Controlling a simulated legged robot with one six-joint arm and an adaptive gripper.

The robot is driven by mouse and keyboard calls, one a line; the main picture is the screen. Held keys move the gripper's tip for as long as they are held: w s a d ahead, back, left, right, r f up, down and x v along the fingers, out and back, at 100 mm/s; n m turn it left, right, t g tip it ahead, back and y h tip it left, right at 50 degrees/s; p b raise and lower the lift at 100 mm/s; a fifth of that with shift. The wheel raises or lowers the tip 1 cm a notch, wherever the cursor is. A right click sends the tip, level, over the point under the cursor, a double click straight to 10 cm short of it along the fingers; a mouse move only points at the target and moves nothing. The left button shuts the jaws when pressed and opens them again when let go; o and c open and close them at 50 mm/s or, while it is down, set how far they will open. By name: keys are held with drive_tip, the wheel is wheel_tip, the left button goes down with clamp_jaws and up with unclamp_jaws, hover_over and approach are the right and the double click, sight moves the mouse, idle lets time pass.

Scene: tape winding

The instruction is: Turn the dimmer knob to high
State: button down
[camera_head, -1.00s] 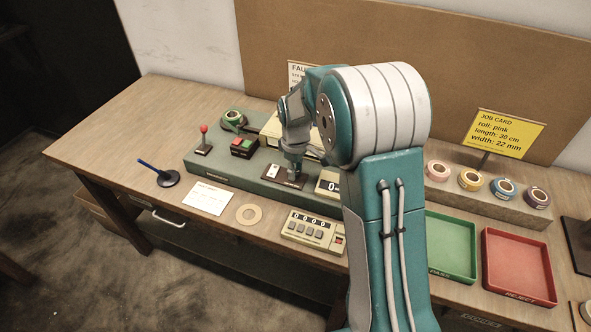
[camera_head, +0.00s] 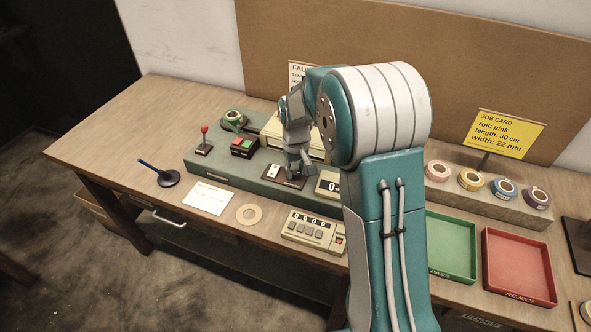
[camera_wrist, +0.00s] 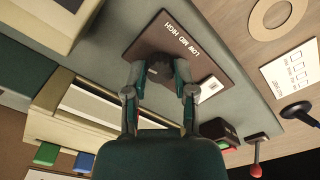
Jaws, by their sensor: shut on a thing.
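The dimmer panel (camera_wrist: 152,38) is a dark brown plate marked LOW, MID and HIGH, upside down in the wrist view. It also shows in the head view (camera_head: 268,179), on the green-grey console. The dark dimmer knob (camera_wrist: 159,68) sits between my fingertips in the wrist view. My gripper (camera_wrist: 160,77) is shut on it, one finger on each side. In the head view my gripper (camera_head: 298,172) is at the right part of the panel and hides the knob. I cannot tell which mark the knob points to.
A white switch (camera_head: 272,171) is on the same panel. A red and green button box (camera_head: 244,146) and a red-topped lever (camera_head: 203,141) stand to the left. A counter (camera_head: 313,229) lies in front, and a display box (camera_head: 328,184) is close at right.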

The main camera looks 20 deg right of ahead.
sight(295, 172)
drive_tip(key=shift+s+f+m, duration=0.1)
drive_tip(key=shift+f+m, duration=0.05)
drive_tip(key=shift+m, duration=0.95)
drive_tip(key=shift+c, duration=2.2)
unclamp_jaws()
drive_tip(key=shift+a, duration=0.1)
wheel_tip(295, 172, up, 12)
